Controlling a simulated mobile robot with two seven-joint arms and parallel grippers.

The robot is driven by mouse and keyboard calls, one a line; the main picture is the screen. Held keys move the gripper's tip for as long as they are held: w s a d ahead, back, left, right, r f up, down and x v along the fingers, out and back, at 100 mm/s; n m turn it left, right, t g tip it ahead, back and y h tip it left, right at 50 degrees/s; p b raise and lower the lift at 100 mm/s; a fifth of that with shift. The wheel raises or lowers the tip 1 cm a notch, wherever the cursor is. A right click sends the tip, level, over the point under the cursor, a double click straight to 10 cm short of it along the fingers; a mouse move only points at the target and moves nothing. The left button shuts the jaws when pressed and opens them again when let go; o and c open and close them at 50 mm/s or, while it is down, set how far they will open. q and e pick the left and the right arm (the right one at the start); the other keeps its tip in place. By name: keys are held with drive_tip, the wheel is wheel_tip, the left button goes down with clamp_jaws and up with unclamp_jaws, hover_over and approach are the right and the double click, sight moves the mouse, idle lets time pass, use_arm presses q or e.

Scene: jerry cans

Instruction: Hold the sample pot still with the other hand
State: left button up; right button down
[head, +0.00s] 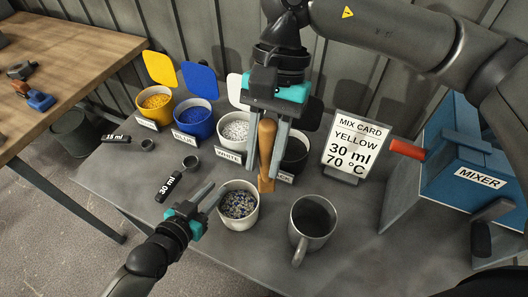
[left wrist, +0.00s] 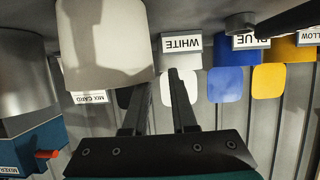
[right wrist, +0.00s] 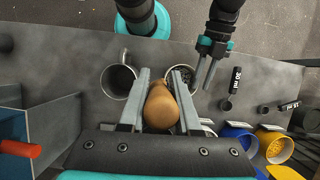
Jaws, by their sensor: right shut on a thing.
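The sample pot (head: 238,211) is a pale cup of mixed dark and light grains, upright on the grey table. It fills the upper left of the left wrist view (left wrist: 103,45); in the right wrist view it is partly hidden behind a finger. My left gripper (head: 214,192) is open and empty just left of the pot, its fingertips near the rim; contact is unclear. My right gripper (head: 268,140) is shut on a wooden-handled tool (head: 266,150), held upright above and behind the pot. The tool also shows between the fingers in the right wrist view (right wrist: 163,105).
A grey mug (head: 313,225) stands right of the pot. Yellow (head: 156,110), blue (head: 194,122), white (head: 234,134) and dark (head: 296,155) tubs line the back. A 30 ml scoop (head: 170,185) lies left. The mix card (head: 350,150) and blue mixer (head: 470,165) stand right.

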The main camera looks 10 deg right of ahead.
use_arm(q)
drive_tip(key=shift+o, duration=0.3)
drive_tip(key=shift+s+d+f, duration=0.1)
drive_tip(key=shift+s+f, duration=0.25)
drive_tip(key=shift+f, duration=0.15)
drive_tip(key=shift+s, duration=0.1)
drive_tip(key=shift+s+a+r, duration=0.15)
drive_tip(key=shift+s+a, duration=0.05)
drive_tip(key=shift+a, duration=0.05)
drive_tip(key=r+v, duration=0.1)
drive_tip(key=v, duration=1)
drive_tip(key=shift+w, duration=0.2)
